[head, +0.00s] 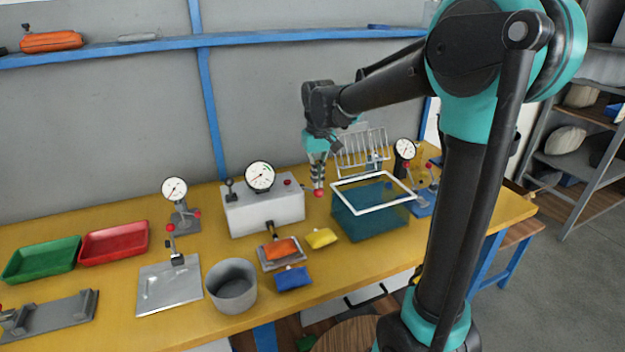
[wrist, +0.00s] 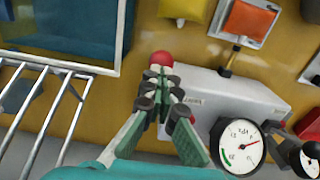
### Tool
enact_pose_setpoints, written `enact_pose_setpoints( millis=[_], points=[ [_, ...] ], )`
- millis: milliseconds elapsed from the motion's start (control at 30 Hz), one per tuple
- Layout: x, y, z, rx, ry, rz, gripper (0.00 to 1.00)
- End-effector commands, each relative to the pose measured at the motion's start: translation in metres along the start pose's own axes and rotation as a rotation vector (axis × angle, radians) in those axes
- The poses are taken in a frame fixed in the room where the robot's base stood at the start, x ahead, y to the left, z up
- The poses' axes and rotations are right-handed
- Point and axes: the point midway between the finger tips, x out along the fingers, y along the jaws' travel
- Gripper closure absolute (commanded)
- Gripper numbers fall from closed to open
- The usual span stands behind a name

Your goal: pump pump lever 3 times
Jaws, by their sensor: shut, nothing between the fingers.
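My gripper (head: 318,184) is shut and empty, pointing down at the right end of a grey box (head: 265,212) with a round dial (head: 260,176) on top. A red ball knob (head: 318,193) sits right at the fingertips. In the wrist view the red knob (wrist: 161,58) shows just beyond the closed fingertips of my gripper (wrist: 158,74); whether they touch, I cannot tell. It looks like the end of the pump lever, whose arm is hidden behind the fingers. The box (wrist: 230,100) and its dial (wrist: 238,144) lie to the right there.
A blue-green bin with a white rim (head: 372,192) stands right of my gripper, with a wire rack (head: 362,150) behind. Yellow (head: 321,238), orange (head: 281,249) and blue (head: 293,279) pieces lie in front. A grey pot (head: 231,287) stands near the front edge.

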Motion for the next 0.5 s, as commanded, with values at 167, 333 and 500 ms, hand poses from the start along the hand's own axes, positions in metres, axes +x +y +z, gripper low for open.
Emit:
enact_pose_setpoints(
  millis=[167, 333, 500],
  points=[
    [0.0, 0.0, 0.0, 0.0, 0.0, 0.0, 1.0],
    [0.003, 0.0, 0.002, 0.0, -0.001, 0.0, 1.0],
    [0.013, 0.0, 0.007, 0.0, -0.001, 0.0, 1.0]
  ],
)
